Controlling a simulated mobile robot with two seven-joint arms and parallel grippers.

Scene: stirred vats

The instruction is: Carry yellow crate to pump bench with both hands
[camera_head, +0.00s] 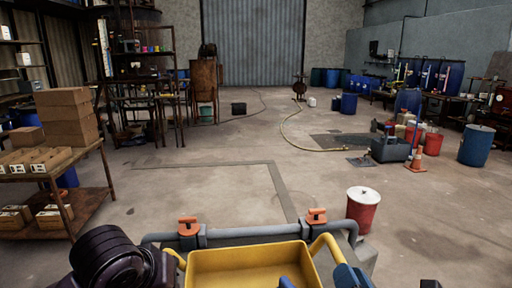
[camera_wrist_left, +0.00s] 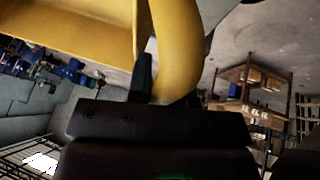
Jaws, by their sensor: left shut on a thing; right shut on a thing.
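The yellow crate (camera_head: 250,264) is at the bottom middle of the head view, close in front of me, and the part of its inside that shows looks empty. Its curved handle stands out on the right side, where my right gripper (camera_head: 340,268) is shut on it. In the left wrist view the crate (camera_wrist_left: 75,28) fills the upper left, and my left gripper (camera_wrist_left: 145,78) is shut on its thick curved handle. The left fingertips are partly hidden by the handle. I cannot tell which bench is the pump bench.
A grey pipe rail (camera_head: 228,233) with orange clamps lies just beyond the crate. A red drum with a white lid (camera_head: 363,210) stands right of it. A wooden shelf with cartons (camera_head: 68,180) is at left. The middle floor is mostly clear, with a hose farther back.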

